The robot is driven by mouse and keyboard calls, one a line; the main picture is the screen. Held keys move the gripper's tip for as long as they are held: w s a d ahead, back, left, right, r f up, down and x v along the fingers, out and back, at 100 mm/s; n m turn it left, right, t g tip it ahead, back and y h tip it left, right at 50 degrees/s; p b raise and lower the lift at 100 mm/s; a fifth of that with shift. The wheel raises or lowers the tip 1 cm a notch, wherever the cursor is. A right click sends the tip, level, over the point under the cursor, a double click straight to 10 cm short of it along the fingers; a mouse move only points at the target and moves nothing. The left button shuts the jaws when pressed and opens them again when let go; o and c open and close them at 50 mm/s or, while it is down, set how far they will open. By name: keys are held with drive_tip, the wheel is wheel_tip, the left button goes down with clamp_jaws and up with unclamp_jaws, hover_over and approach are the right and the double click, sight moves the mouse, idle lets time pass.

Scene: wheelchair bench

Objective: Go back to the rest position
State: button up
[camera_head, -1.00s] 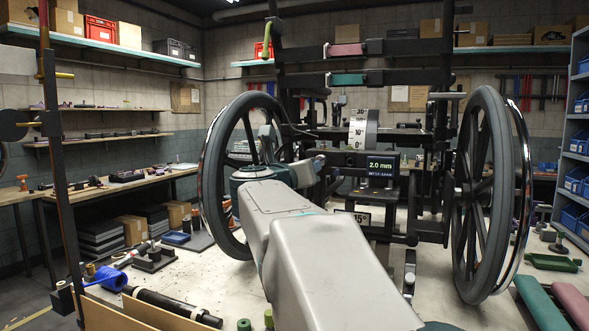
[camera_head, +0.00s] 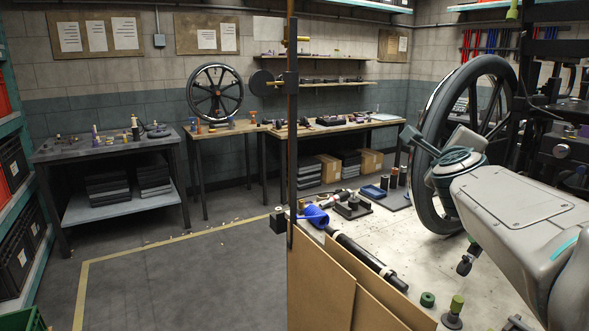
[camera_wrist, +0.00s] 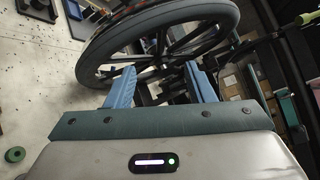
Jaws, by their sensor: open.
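My gripper (camera_wrist: 161,85) shows in the wrist view with its two blue fingers spread wide apart and nothing between them. The rim of the wheelchair's wheel (camera_wrist: 165,33) lies beyond the fingertips, and I cannot tell how close it is. In the head view my arm reaches in from the right edge, with its wrist in front of the wheelchair's wheel (camera_head: 426,190). The fingers are hard to make out there. The rest of the wheelchair is mostly cut off by the right edge.
The pale bench top (camera_head: 395,248) holds a blue cup-like part (camera_head: 316,215), a black tube (camera_head: 362,257) and a green ring (camera_head: 428,299). A dark post (camera_head: 292,150) stands at its left corner. A grey side table (camera_head: 105,150) stands farther left. The floor (camera_head: 190,285) between is clear.

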drive_tip(key=s+a+f+n+g+y+p, duration=0.3)
drive_tip(key=s+a+f+n+y+p, duration=0.15)
drive_tip(key=a+n, duration=0.4)
drive_tip(key=s+a+f+n+g+y+p, duration=0.3)
drive_tip(key=a+f+n+y+p, duration=0.15)
drive_tip(key=a+n, duration=0.45)
drive_tip(key=s+f+n+g+p, duration=0.2)
drive_tip(key=s+f+n+g, duration=0.1)
drive_tip(key=s+n, duration=0.2)
drive_tip(key=s+f+n+g+h+p, duration=0.1)
drive_tip(key=s+f+n+g+p, duration=0.1)
drive_tip(key=s, duration=0.7)
wheel_tip(320, 180, down, 2)
drive_tip(key=n+g, duration=0.1)
drive_tip(key=n, duration=0.2)
drive_tip(key=shift+s+g, duration=0.35)
drive_tip(key=shift+g, duration=0.05)
drive_tip(key=shift+c, duration=1.4)
